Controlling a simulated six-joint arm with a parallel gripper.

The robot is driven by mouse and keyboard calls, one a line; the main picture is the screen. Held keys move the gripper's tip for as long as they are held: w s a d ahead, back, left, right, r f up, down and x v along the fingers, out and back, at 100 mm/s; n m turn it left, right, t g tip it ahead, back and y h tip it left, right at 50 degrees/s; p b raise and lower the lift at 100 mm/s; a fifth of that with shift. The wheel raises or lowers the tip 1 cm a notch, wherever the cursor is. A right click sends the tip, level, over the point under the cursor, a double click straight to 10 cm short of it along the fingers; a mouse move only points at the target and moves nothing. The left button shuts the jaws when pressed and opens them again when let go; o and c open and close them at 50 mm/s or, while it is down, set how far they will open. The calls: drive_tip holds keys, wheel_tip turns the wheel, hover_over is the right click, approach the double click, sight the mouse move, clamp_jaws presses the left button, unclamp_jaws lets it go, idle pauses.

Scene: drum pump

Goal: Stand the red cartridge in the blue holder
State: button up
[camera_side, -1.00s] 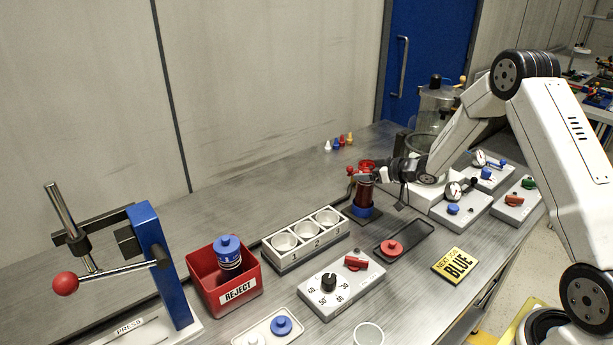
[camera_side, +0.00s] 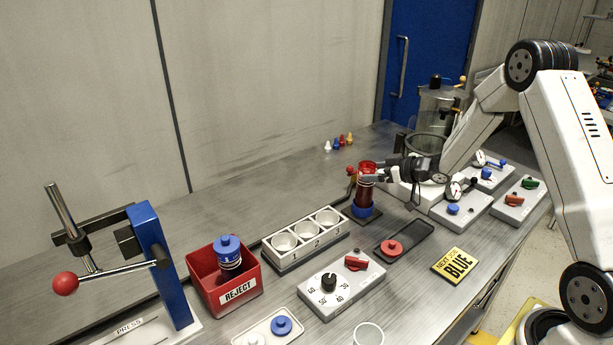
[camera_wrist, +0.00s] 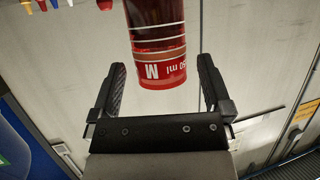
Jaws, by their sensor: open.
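The red cartridge (camera_side: 366,187) stands upright in the blue holder (camera_side: 362,211) near the middle of the bench. Its rim and red body rise above the holder. The wrist view also shows the cartridge (camera_wrist: 157,50), with white lettering and lines on it. My gripper (camera_side: 377,178) is at the cartridge's right side, level with its upper part. In the wrist view my gripper (camera_wrist: 160,80) has its two fingers wide apart, with a gap between each finger and the cartridge. The holder is out of sight in the wrist view.
A white rack with three cups (camera_side: 304,239) stands left of the holder. A dark tray with a red cap (camera_side: 405,240) lies at front right. The red reject bin (camera_side: 222,291) holds a blue-capped cartridge. Control boxes (camera_side: 461,207) stand to the right, and small coloured pieces (camera_side: 339,143) behind.

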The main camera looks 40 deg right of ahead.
drive_tip(key=v, duration=0.9)
drive_tip(key=shift+w, duration=0.1)
idle(0.3)
drive_tip(key=s+a+m+g+h, duration=0.3)
drive_tip(key=s+a+g, duration=0.7)
drive_tip(key=s+a, duration=0.6)
drive_tip(key=a+f, duration=0.1)
drive_tip(key=a, duration=0.3)
drive_tip(key=shift+s, duration=0.2)
